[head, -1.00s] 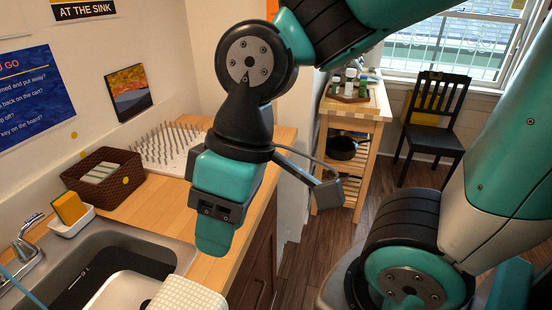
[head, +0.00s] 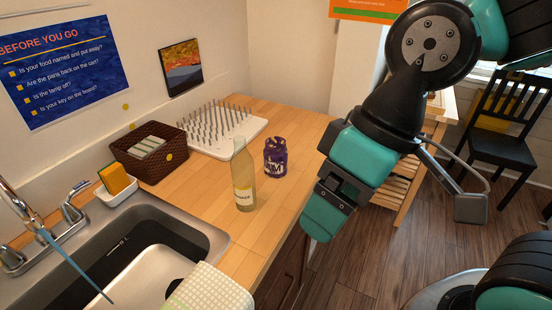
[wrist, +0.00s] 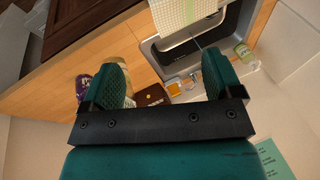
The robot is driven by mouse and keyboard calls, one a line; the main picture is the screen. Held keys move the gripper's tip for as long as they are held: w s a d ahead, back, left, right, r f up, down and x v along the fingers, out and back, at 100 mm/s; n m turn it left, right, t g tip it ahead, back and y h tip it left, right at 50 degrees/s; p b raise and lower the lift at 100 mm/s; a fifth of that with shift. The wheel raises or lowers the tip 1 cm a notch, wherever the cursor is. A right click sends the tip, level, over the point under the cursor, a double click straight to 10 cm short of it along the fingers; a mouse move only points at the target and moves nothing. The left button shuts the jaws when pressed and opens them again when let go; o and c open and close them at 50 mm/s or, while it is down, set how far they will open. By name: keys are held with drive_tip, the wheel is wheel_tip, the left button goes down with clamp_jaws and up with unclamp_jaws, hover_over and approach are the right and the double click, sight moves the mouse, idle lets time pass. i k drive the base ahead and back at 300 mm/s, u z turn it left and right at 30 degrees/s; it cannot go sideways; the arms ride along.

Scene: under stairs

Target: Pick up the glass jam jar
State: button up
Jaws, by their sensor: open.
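The glass jam jar (head: 276,157) is dark purple with a pale label and stands upright on the wooden counter (head: 222,184), right of a pale yellow bottle (head: 243,178). My gripper (head: 326,208) is to the right of the jar in the head view, beside the counter's front edge, and apart from it. In the wrist view my gripper (wrist: 166,80) is open, with nothing between its two green fingers. The purple jar (wrist: 82,86) shows there at the left, outside the left finger and partly hidden by it.
A white spiked drying rack (head: 232,137) and a brown basket (head: 150,165) stand behind, toward the wall. The sink (head: 205,235) with a checked cloth (head: 205,285) is at the front left. A wooden cart (head: 400,187) and black chair (head: 498,140) stand right. Floor between is clear.

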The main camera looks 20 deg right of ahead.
sight(275, 151)
drive_tip(key=z, duration=2.2)
drive_tip(key=i, duration=1.25)
drive_tip(key=u, duration=3.8)
drive_tip(key=i, duration=0.5)
